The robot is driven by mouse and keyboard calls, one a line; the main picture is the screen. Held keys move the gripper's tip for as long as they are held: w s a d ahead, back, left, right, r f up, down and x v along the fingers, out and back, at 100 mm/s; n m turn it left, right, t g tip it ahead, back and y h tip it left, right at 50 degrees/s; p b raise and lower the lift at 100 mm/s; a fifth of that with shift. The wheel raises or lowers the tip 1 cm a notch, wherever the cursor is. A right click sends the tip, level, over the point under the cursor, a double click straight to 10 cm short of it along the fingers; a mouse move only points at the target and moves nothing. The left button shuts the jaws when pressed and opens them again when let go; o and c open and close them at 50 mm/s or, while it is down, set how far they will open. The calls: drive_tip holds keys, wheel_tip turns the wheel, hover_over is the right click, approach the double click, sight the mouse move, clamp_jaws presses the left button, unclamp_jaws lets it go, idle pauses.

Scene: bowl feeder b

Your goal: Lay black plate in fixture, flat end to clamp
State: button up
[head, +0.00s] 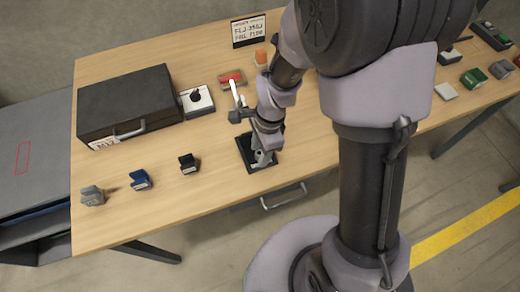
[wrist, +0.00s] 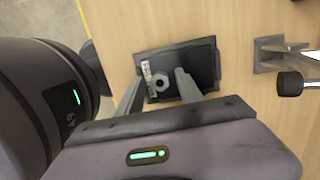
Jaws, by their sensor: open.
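A dark rectangular piece (head: 244,148) with a flat black face lies on the wooden table below my gripper. In the wrist view its black face (wrist: 204,62) has a raised grey rim; I cannot tell whether it is the black plate, the fixture or both. A grey hexagonal part (wrist: 161,82) and a pale strip (wrist: 147,72) with small marks are at its left end. My gripper (wrist: 159,78) is open, its fingers either side of the hexagonal part. In the head view my gripper (head: 263,158) partly hides the piece. A lever clamp (wrist: 268,54) stands apart to the right.
A black case (head: 125,100) and a joystick box (head: 196,100) stand behind to the left. Grey (head: 92,195), blue (head: 140,180) and black (head: 188,164) small blocks line the left front. A sign (head: 248,31) stands at the back. Bare tabletop lies between the blocks and the case.

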drive_tip(key=s+d+r+n+t+p, duration=0.1)
drive_tip(key=d+r+n+p, duration=0.15)
drive_tip(key=r, duration=0.75)
drive_tip(key=d+r+n+t+p, duration=0.1)
drive_tip(key=r+p, duration=0.2)
drive_tip(key=r, duration=0.8)
drive_tip(key=s+d+r+n+t+b, duration=0.2)
drive_tip(key=s+d+r+n+t, duration=0.1)
drive_tip(key=s+r+n, duration=0.4)
drive_tip(key=s+t, duration=0.1)
drive_tip(key=s, duration=0.2)
drive_tip(key=shift+s+r, duration=0.15)
drive_tip(key=shift+r, duration=0.1)
drive_tip(key=shift+d, duration=0.1)
drive_tip(key=shift+c, duration=0.2)
